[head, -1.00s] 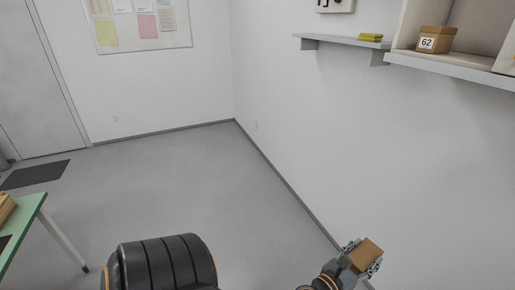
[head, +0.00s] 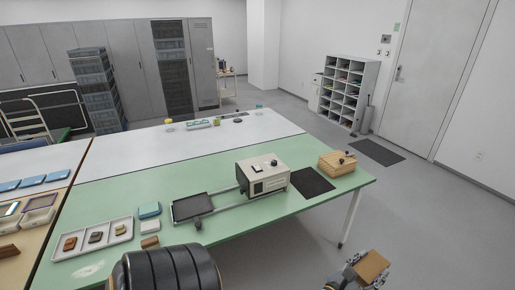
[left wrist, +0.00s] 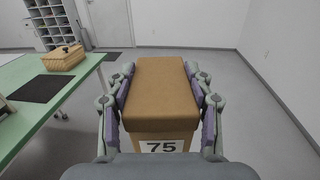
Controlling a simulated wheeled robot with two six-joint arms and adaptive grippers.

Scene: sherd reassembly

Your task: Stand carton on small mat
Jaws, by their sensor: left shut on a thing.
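A brown carton (head: 371,266) is held in my left gripper (head: 367,270) at the bottom right of the head view, out beyond the table's right edge. In the left wrist view the carton (left wrist: 160,92) sits between both fingers, which press on its sides; a white label reading 75 shows on its near face. A small black mat (head: 312,183) lies flat and bare on the green table, right of a white machine. The mat also shows at the left of the left wrist view (left wrist: 46,88). My right gripper is not in view.
The green table (head: 235,225) holds the white machine (head: 263,178), a wooden box (head: 337,164) close right of the mat, and a white tray (head: 92,238) of small pieces. A dark floor mat (head: 378,151) lies near the door. Floor right of the table is clear.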

